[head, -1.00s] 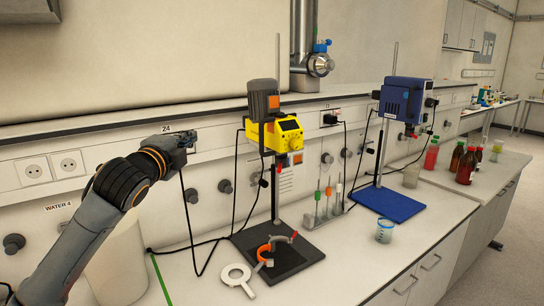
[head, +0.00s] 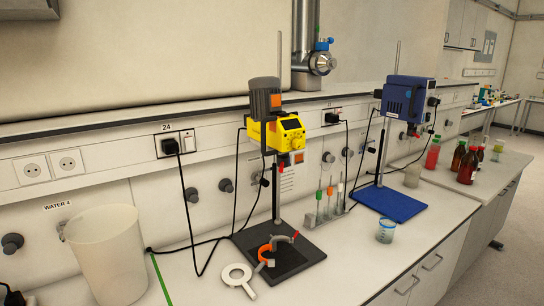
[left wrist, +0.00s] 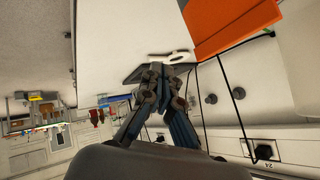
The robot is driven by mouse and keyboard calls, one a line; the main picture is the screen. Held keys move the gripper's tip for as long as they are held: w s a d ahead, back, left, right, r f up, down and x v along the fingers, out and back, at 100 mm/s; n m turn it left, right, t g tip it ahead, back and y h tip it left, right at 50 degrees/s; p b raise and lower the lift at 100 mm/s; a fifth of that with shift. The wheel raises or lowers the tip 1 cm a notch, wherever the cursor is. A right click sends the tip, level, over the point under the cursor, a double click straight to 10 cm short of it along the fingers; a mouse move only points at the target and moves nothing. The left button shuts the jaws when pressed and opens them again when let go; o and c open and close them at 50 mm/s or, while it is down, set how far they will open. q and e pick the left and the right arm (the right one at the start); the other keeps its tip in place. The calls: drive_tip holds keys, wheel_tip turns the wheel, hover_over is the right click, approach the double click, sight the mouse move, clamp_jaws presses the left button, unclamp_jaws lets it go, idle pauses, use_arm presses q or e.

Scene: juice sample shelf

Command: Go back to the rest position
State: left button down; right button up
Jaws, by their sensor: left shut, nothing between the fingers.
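My left gripper (left wrist: 165,72) shows in the left wrist view, with its fingers closed together and nothing held. It is in free air, with the bench and wall behind it. Neither arm shows in the head view now. My right gripper is in no view.
The bench holds a white bucket (head: 104,258), a yellow overhead stirrer (head: 275,134) on a dark stand, a blue stirrer (head: 405,100), a rack of tubes (head: 328,212), a small beaker (head: 386,230) and brown bottles (head: 466,166). Black cables hang from the wall socket (head: 174,144).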

use_arm(q)
drive_tip(key=s+a+f+n+g+y, duration=0.15)
drive_tip(key=s+f, duration=0.25)
drive_tip(key=s, duration=0.4)
drive_tip(key=s+a+f+n+g, duration=0.1)
drive_tip(key=s+f+n+g, duration=0.2)
drive_tip(key=s, duration=0.5)
drive_tip(key=s+a+f+n+g, duration=0.1)
drive_tip(key=s+f+n+g, duration=0.2)
drive_tip(key=s, duration=0.5)
wheel_tip(320, 180, down, 29)
drive_tip(key=b, duration=0.5)
drive_tip(key=s+a+f+b, duration=0.1)
drive_tip(key=s+f+b, duration=0.1)
drive_tip(key=s+f, duration=0.7)
drive_tip(key=s+a+f+b, duration=0.2)
drive_tip(key=s+f, duration=0.6)
drive_tip(key=f, duration=0.6)
drive_tip(key=shift+s+a+m+g+b, duration=0.15)
drive_tip(key=shift+s+m+g+b, duration=0.2)
drive_tip(key=shift+g+b, duration=0.15)
